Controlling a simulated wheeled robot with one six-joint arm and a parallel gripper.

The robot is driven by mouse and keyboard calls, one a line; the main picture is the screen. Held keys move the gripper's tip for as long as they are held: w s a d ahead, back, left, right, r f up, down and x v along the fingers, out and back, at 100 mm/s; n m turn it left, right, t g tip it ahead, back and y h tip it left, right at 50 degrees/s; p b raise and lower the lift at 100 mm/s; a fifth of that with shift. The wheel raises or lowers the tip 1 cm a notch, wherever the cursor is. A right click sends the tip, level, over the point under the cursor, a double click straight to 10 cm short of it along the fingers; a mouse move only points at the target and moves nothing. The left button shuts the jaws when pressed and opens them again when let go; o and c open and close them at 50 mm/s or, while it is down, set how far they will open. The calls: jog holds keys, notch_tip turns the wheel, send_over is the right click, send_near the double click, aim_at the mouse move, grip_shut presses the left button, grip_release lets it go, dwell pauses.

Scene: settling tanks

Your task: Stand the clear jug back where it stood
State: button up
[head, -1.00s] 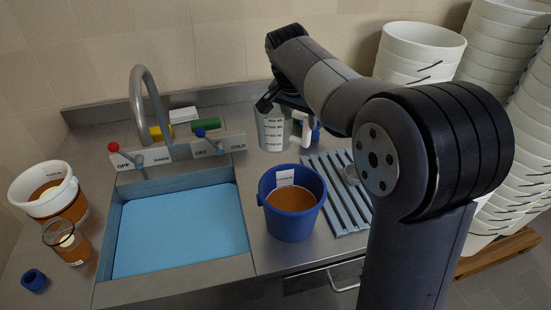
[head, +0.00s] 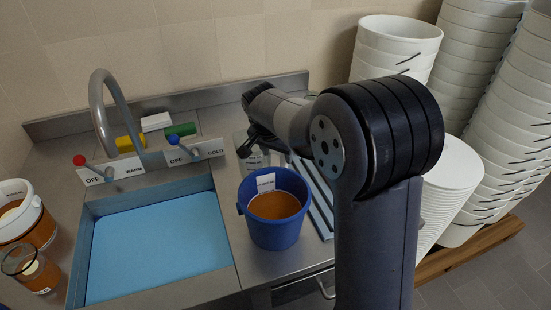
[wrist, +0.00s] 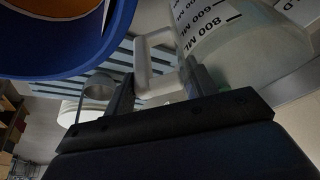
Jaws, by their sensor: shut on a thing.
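The clear jug (head: 252,160) shows in the head view behind the blue bucket, mostly hidden by my arm. In the wrist view the jug (wrist: 240,45) has black ML marks and a pale handle (wrist: 145,62). My gripper (wrist: 158,85) is shut on the jug by its handle, with the jug body just beyond the fingers. In the head view the fingers are largely hidden by the arm. I cannot tell whether the jug's base touches the counter.
A blue bucket (head: 273,226) of orange-brown liquid stands right of the blue-filled sink (head: 155,250), close in front of the jug. Slatted drainer (head: 318,205) lies to the right, with a small metal cup (wrist: 98,88). White bucket stacks (head: 398,45) stand right; taps (head: 103,120) left.

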jog(key=shift+f, duration=1.2)
jog(key=shift+f, duration=0.15)
jog(key=o, duration=1.2)
jog(key=b+v, duration=0.1)
jog(key=v, duration=1.1)
